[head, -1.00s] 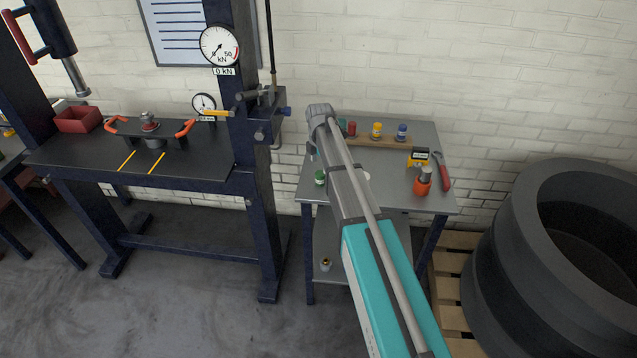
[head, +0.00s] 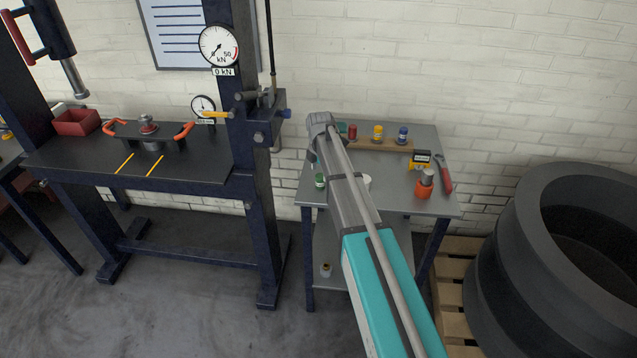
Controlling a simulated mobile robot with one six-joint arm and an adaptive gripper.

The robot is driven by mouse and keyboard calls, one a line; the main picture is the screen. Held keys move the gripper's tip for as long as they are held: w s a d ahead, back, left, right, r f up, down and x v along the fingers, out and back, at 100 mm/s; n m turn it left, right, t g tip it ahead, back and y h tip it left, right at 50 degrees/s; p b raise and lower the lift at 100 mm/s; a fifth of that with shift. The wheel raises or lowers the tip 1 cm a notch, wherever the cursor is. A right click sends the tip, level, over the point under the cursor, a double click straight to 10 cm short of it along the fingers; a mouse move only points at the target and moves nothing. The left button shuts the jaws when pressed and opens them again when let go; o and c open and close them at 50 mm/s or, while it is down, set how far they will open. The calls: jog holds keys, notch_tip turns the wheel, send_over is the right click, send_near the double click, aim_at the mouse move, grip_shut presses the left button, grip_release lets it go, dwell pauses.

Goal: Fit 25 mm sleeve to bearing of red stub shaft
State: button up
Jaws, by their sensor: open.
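A steel stub shaft with a red collar (head: 148,128) stands upright in the middle of the press bed, on a dark plate with orange handles. Its bearing is too small to make out. On the grey side table, a wooden rack holds a red sleeve (head: 352,132), a yellow sleeve (head: 377,133), a blue sleeve (head: 402,135) and a teal one partly hidden by my arm. A green-topped piece (head: 319,180) stands left of my arm. No size marks are readable, so I cannot tell which is 25 mm. My arm reaches over the table; its fingertips are hidden.
An orange holder with a steel cylinder (head: 425,183), a yellow-black device (head: 420,158) and a red-handled tool (head: 442,173) are at the table's right. The press frame (head: 262,220) stands close left of the table. Large dark rings (head: 510,250) sit on a pallet at right.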

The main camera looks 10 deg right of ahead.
aim_at(320, 176)
jog(key=shift+w+f+b, duration=0.15)
jog(key=shift+f+b, duration=1.75)
jog(key=shift+f, duration=0.25)
grip_shut()
